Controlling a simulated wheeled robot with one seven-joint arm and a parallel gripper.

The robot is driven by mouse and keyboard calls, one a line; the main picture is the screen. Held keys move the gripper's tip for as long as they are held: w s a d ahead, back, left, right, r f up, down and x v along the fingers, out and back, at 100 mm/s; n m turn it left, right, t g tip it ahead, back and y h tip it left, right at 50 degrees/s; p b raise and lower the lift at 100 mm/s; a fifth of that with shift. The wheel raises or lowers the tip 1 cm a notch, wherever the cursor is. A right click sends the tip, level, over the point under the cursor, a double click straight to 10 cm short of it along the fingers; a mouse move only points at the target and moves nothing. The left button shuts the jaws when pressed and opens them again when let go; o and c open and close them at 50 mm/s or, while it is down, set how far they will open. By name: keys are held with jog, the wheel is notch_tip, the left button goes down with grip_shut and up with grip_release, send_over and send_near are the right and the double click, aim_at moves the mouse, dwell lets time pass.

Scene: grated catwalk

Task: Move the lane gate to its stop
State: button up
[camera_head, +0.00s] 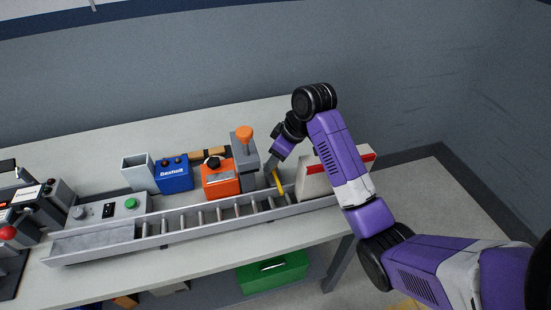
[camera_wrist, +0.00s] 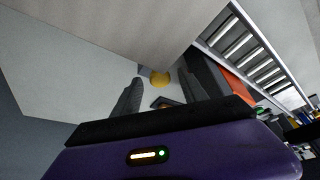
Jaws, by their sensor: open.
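The lane gate appears to be the yellow bar (camera_head: 278,182) at the right part of the roller conveyor (camera_head: 160,238), by a grey post (camera_head: 247,160) with an orange knob on top. My gripper (camera_head: 269,165) points down just behind the yellow bar, beside the post. In the wrist view my gripper (camera_wrist: 160,92) is open, its two dark fingers apart. A yellow rounded part (camera_wrist: 160,78) shows in the gap, near the fingertips; I cannot tell whether it touches them. The gate's pivot and stop are not clearly visible.
A pale box with a red stripe (camera_head: 318,178) stands right of my gripper, close to my arm. An orange box (camera_head: 217,180), a blue box (camera_head: 173,175) and a grey open bin (camera_head: 138,172) stand behind the conveyor. A control panel (camera_head: 108,211) sits left.

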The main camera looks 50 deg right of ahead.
jog(key=v, duration=0.7)
jog(key=shift+r+p, duration=0.3)
jog(key=shift+r, duration=0.1)
jog(key=shift+s, duration=0.15)
